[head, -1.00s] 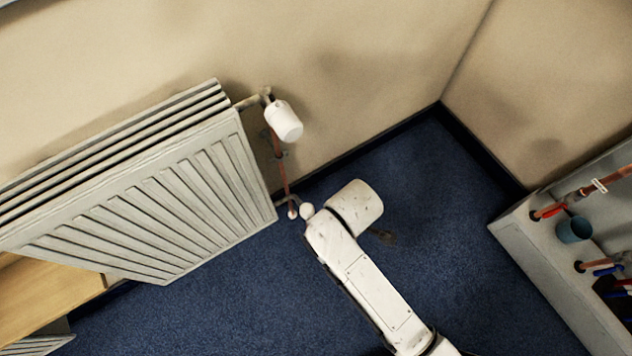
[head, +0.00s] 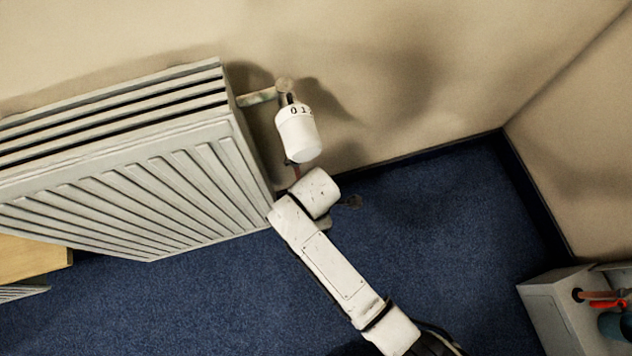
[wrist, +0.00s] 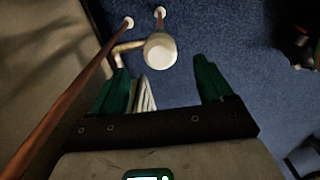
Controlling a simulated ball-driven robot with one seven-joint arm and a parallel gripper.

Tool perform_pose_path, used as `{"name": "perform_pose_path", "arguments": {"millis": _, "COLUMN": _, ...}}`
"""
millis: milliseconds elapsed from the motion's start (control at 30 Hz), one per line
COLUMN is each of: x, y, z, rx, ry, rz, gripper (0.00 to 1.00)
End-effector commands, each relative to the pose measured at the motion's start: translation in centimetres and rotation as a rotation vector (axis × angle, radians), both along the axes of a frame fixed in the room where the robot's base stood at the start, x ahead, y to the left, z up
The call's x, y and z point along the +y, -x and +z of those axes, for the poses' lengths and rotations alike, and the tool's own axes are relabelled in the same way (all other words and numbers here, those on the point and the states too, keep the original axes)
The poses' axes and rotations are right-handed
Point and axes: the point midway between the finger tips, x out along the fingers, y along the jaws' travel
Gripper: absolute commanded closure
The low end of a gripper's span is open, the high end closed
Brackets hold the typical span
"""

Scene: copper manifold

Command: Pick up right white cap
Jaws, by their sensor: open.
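Two small white round caps show at the top of the wrist view. The right white cap (wrist: 160,12) is on a short stem, and the left one (wrist: 128,22) is at the end of a copper pipe (wrist: 70,98). A larger white cylinder (wrist: 160,50) on a brass fitting lies between them and my gripper. In the head view a white numbered valve head (head: 297,133) hangs beside the radiator. My gripper (wrist: 161,78) is open and empty, its green fingers apart, with the white cylinder beyond their gap. The head view shows my arm, but not the gripper fingers or small caps.
The ribbed radiator (head: 150,175) stands left of my arm, against the beige wall (head: 420,70). A grey box with pipes (head: 560,305) is at lower right. The blue carpet (head: 430,220) is open to the right of my arm.

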Motion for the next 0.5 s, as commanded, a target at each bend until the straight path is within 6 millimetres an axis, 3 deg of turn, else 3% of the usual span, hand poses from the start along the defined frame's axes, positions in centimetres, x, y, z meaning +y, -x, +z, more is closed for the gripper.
{"name": "perform_pose_path", "arguments": {"millis": 333, "x": -0.1, "y": -0.1, "z": -4.5, "rx": 0.000, "ry": 0.000, "rz": -0.001, "gripper": 0.20}}
{"name": "perform_pose_path", "arguments": {"millis": 500, "x": -0.1, "y": -0.1, "z": -5.1, "rx": -0.001, "ry": 0.000, "rz": -0.002, "gripper": 0.20}}
